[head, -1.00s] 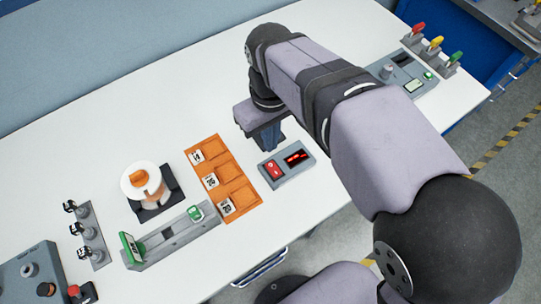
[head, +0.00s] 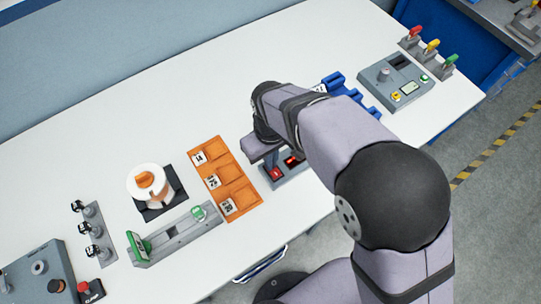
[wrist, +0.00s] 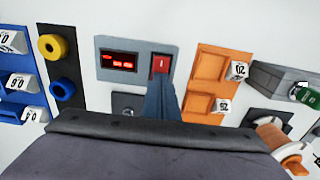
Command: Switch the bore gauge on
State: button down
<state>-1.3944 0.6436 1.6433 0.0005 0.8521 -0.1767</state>
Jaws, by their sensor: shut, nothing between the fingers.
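The bore gauge box is a grey panel (wrist: 137,46) with a black display (wrist: 118,61) showing red lit marks and a red rocker switch (wrist: 160,64) with a white mark. In the head view the red switch (head: 277,174) shows just below my gripper (head: 271,163), and part of the display is hidden by my arm. In the wrist view my gripper (wrist: 161,82) is shut and empty, its fingertips over the lower edge of the switch. I cannot tell whether they touch it, or which way the rocker is tipped.
An orange tray (head: 240,190) with numbered tags lies left of the panel. A white and orange part (head: 148,183) stands on a dark base beyond it. A blue rack (wrist: 20,75) and a black strip with yellow and blue rings (wrist: 51,47) lie on the panel's other side.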

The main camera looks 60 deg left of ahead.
jog(key=shift+a+f, duration=0.1)
jog(key=shift+f, duration=0.3)
jog(key=shift+r, duration=0.15)
jog(key=shift+d, duration=0.25)
jog(key=shift+d+r, duration=0.1)
jog(key=shift+d, duration=0.6)
jog(key=shift+a+r, duration=0.1)
